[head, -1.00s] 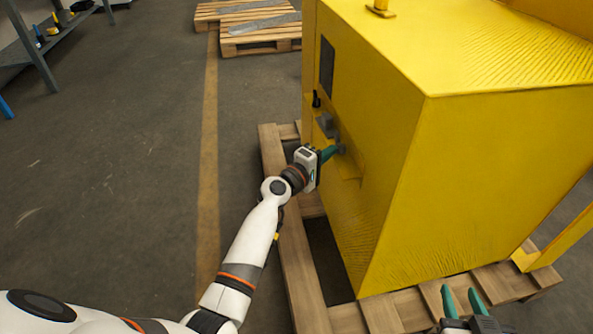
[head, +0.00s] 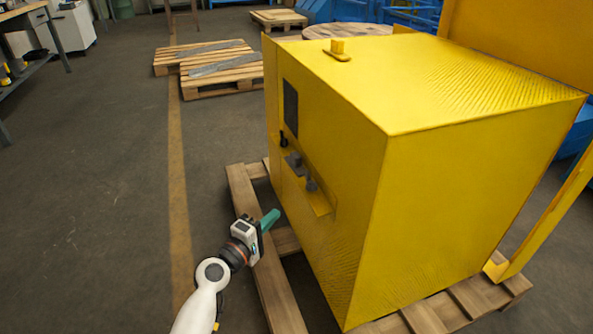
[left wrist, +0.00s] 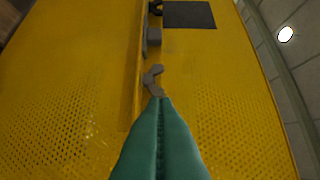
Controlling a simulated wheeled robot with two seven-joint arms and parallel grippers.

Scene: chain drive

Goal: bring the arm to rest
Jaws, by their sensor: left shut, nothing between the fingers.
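My left gripper (head: 270,218) is shut and empty, with green fingers pressed together. In the head view it stands beside the left face of a yellow machine housing (head: 440,190), a short way from a grey latch (head: 311,184) on that face. The latch also shows in the left wrist view (left wrist: 153,76), just beyond the fingertips (left wrist: 165,101). A gap shows between the fingertips and the latch in the head view. My right gripper is not in view.
The housing stands on a wooden pallet (head: 270,290) that sticks out on its left. Further pallets (head: 215,66) lie at the back. A bench (head: 25,65) stands at the far left. The floor (head: 90,200) left of the yellow line is clear.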

